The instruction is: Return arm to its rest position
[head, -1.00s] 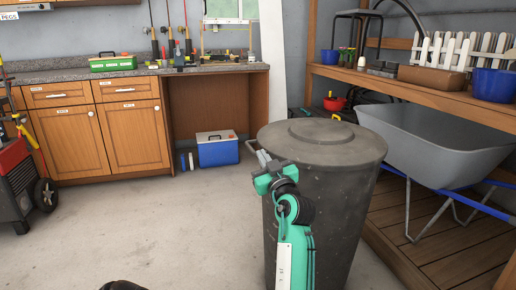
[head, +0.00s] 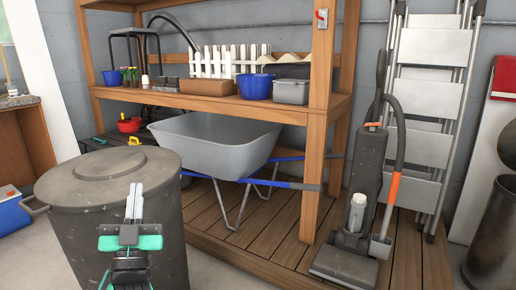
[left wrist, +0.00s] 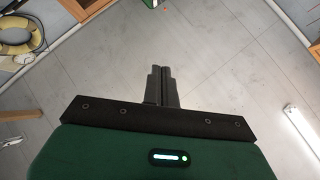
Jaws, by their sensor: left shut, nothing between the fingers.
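My left gripper (head: 134,203) is in front of the grey lidded bin at the lower left of the head view. Its two fingers are together and point up in the picture, with nothing between them. In the left wrist view the closed fingers (left wrist: 162,86) stand over bare grey floor. My right gripper is not in view.
The lidded bin (head: 110,215) stands close by my left arm. A grey wheelbarrow (head: 215,145) rests on a wooden deck (head: 270,235) under a shelf (head: 200,101). An upright vacuum cleaner (head: 362,205) and a stepladder (head: 430,95) stand to the right.

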